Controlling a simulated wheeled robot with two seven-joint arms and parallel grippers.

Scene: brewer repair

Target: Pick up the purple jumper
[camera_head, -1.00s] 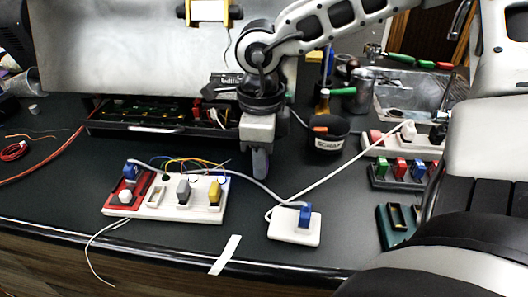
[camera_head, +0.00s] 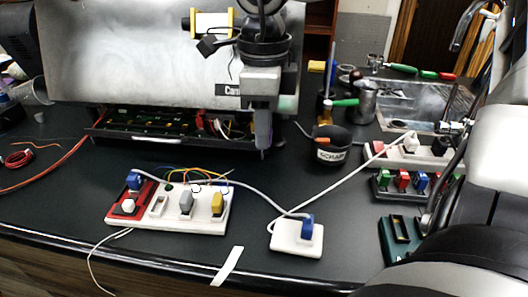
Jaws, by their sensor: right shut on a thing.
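My right gripper (camera_head: 263,143) hangs above the dark bench, in front of the machine's open base. Its fingers are shut and point down, with a small thing between them. That thing is mostly hidden, and its colour is hard to make out. I see no purple jumper lying on the bench or in the jumper rack (camera_head: 402,193), so I take the held thing to be the purple jumper. My left gripper is not in view.
A white board (camera_head: 170,214) with coloured blocks and a red corner lies front left. A white module (camera_head: 297,240) with a blue plug is cabled to it. A black scrap cup (camera_head: 328,158) stands right of the gripper.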

